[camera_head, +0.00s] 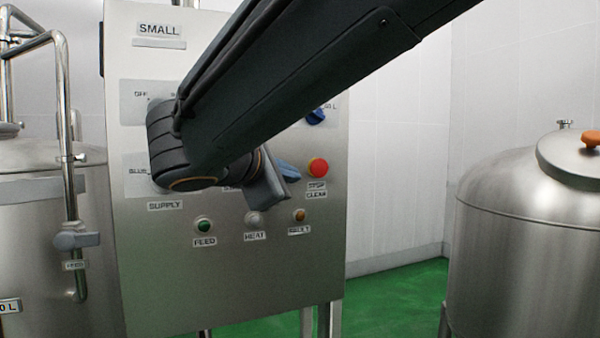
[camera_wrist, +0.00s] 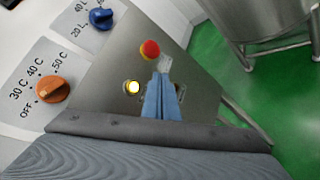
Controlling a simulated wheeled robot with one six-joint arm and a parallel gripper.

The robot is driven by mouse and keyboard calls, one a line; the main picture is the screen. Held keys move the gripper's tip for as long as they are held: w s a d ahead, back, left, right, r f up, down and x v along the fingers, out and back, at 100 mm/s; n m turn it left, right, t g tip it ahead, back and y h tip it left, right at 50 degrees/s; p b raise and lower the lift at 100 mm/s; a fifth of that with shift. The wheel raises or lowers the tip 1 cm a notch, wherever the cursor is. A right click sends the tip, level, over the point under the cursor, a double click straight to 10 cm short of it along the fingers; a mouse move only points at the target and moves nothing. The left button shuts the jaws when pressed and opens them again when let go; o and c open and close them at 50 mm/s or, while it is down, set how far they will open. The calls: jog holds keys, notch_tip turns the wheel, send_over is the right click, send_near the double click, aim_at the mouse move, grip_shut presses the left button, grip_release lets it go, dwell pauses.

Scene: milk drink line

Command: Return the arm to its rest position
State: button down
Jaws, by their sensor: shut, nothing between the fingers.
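My gripper (camera_wrist: 163,78) shows in the wrist view as two blue fingers shut together, with nothing between them. It is in front of the steel control panel (camera_head: 225,285), near the red stop button (camera_wrist: 149,49). I cannot tell the gap to the panel. In the head view my dark arm reaches in from the upper right across the panel. The blue gripper (camera_head: 289,171) shows there only in part, beside the red button (camera_head: 318,167).
An orange knob (camera_wrist: 52,89) and a blue knob (camera_wrist: 101,18) stick out from the panel. A green button (camera_head: 203,225) sits low. Steel tanks stand left (camera_head: 30,240) and right (camera_head: 525,235), with green floor (camera_head: 395,300) between panel and right tank.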

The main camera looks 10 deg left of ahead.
jog(key=d+f+m+g+h, duration=0.1)
jog(key=d+f+m+g, duration=0.25)
jog(key=d+f, duration=0.7)
jog(key=d+f+m+g, duration=0.3)
jog(key=d+f+g, duration=0.35)
jog(key=f, duration=0.65)
jog(key=s+d+f+m+g+y, duration=0.1)
jog(key=s+d+f+m+y, duration=0.1)
jog(key=s+d+f+m, duration=0.4)
jog(key=s+d+f+m+g+y+b, duration=0.1)
jog(key=s+d+f+m+g+y, duration=0.1)
jog(key=s+d+f+m, duration=0.4)
notch_tip(320, 180, down, 6)
jog(key=d+m, duration=0.2)
jog(key=m, duration=0.1)
jog(key=shift+s+r+g, duration=0.25)
jog(key=shift+s+g, duration=0.05)
jog(key=shift+s, duration=0.05)
